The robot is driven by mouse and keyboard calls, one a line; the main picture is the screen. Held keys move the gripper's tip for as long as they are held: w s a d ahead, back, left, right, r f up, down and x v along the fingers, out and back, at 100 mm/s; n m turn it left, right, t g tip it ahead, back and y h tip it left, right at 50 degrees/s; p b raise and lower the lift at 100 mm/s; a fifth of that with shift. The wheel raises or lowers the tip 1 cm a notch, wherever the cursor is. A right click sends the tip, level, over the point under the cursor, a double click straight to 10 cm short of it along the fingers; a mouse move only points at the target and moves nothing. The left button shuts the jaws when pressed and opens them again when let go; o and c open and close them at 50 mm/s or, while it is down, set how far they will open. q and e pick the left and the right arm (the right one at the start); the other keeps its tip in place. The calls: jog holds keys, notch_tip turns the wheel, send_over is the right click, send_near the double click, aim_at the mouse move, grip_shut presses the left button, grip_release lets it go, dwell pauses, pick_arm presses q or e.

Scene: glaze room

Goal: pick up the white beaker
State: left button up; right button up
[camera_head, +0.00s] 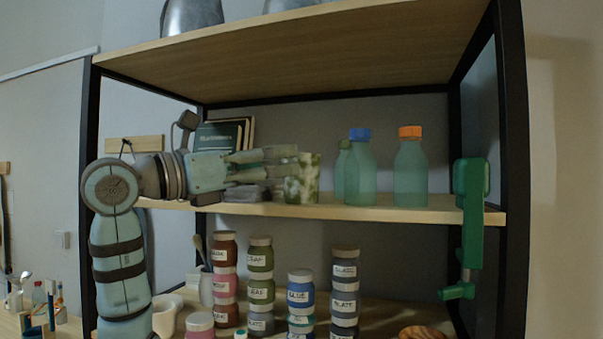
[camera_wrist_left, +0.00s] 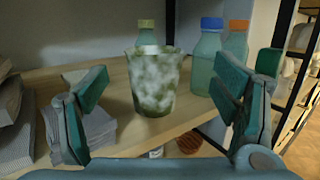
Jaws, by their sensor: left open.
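The beaker (camera_head: 303,182), mottled white and green, stands upright on the middle shelf. In the left wrist view the beaker (camera_wrist_left: 155,85) is between the two spread fingers, a little beyond them. My left gripper (camera_head: 283,161) is open and empty. It reaches along the shelf from the left, with its fingertips close to the beaker's left side. In the left wrist view both fingers of the gripper (camera_wrist_left: 178,75) show, with clear gaps to the beaker. My right gripper is not in view.
Green bottles with a blue cap (camera_head: 360,170) and an orange cap (camera_head: 410,170) stand right of the beaker; another bottle (camera_wrist_left: 147,34) is behind it. Grey stacked material (camera_wrist_left: 96,128) lies left. A green crank device (camera_head: 470,215) is at the right shelf edge. Stacked jars (camera_head: 260,275) stand below.

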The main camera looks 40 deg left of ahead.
aim_at(301, 157)
pick_arm(q)
jog(key=x, duration=0.2)
jog(key=p+x, duration=0.1)
jog(key=x, duration=0.2)
jog(key=a+p+x, duration=0.1)
jog(key=x, duration=0.2)
jog(key=shift+w, duration=0.25)
jog(key=shift+s+d, duration=0.1)
jog(key=shift+s, duration=0.2)
jog(key=shift+c, duration=0.5)
jog(key=shift+s, duration=0.1)
jog(key=c, duration=1.1)
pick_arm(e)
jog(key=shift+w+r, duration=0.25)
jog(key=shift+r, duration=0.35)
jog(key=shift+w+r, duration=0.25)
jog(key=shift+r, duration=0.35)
